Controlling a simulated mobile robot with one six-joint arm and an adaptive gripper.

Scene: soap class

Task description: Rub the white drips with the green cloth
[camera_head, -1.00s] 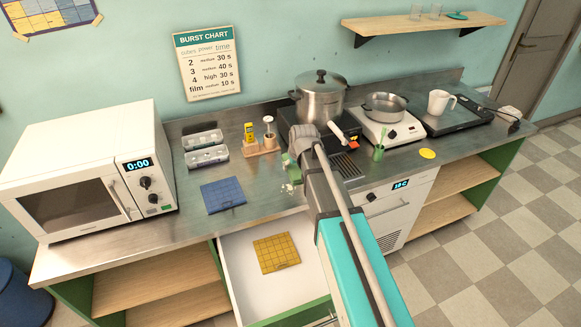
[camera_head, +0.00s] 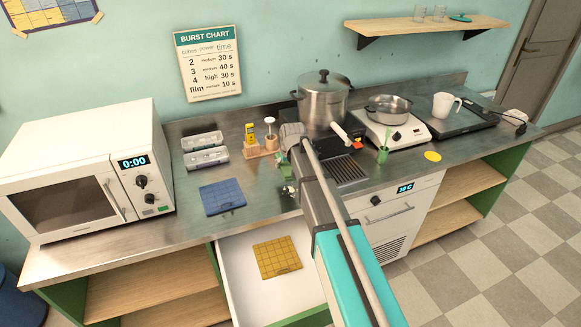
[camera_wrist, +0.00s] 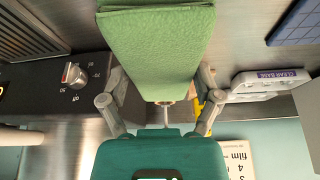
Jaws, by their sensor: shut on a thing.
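My gripper (camera_wrist: 160,98) is shut on the green cloth (camera_wrist: 157,40), which sits between the two fingers as a thick pad in the wrist view. In the head view a small part of the green cloth (camera_head: 286,170) shows beside my arm, low over the steel counter and right of the blue mat. Small whitish marks (camera_head: 288,189) show on the counter just in front of the cloth, perhaps the white drips. My arm hides much of that area, and I cannot tell whether the cloth touches the counter.
A blue mat (camera_head: 222,197) lies left of the cloth. Behind are a wooden holder (camera_head: 262,151) and a pot (camera_head: 323,103) on a black hob. An open drawer (camera_head: 235,285) with a yellow mat (camera_head: 277,257) sticks out below.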

